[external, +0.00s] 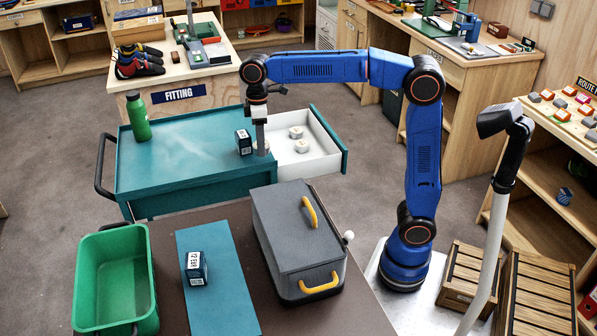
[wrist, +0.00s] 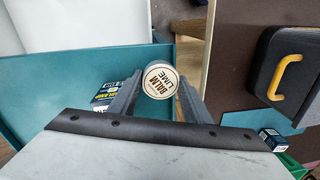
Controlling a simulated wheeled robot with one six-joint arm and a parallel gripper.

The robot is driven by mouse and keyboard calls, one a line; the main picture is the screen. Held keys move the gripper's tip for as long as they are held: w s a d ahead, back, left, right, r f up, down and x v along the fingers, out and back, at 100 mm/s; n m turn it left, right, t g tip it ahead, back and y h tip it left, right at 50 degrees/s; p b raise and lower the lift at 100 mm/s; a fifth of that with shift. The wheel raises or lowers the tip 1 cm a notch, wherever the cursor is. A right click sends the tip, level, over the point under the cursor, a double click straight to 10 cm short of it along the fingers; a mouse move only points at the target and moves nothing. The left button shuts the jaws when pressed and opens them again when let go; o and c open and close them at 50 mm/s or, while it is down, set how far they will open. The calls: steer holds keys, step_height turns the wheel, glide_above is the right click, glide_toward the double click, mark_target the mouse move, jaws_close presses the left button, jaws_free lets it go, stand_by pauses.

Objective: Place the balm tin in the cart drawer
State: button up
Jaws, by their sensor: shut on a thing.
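The balm tin (wrist: 160,80) is round with a cream lid reading "BALM LIME". My gripper (external: 262,143) is shut on it, with one finger on each side in the wrist view. In the external view the tin is small and mostly hidden at the fingertips, near the right edge of the teal cart top (external: 180,160). I cannot tell whether the tin touches the cart top. The cart drawer (external: 329,139) is pulled open to the right of my gripper. It is white inside with a teal front, and two pale round tins (external: 299,139) sit in it.
A dark labelled box (external: 243,142) stands on the cart close to my gripper. A green bottle (external: 138,117) stands at the cart's far left corner. A grey case with yellow handles (external: 295,235), a blue mat (external: 215,275) with a small box, and a green bin (external: 112,280) are in front.

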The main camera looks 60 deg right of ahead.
steer(key=s+d+f+m, duration=0.3)
steer(key=s+d, duration=0.2)
steer(key=d, duration=0.6)
steer(key=s+d+f+m, duration=0.3)
steer(key=s+d+m, duration=0.15)
steer(key=d, duration=0.55)
steer(key=shift+n+t, duration=0.3)
steer(key=shift+n, duration=0.05)
step_height(320, 180, down, 10)
steer(key=shift+d+r, duration=0.1)
steer(key=shift+r, duration=0.05)
steer(key=o, duration=1.1)
steer(key=r, duration=0.8)
steer(key=d+r, duration=0.1)
steer(key=r, duration=0.3)
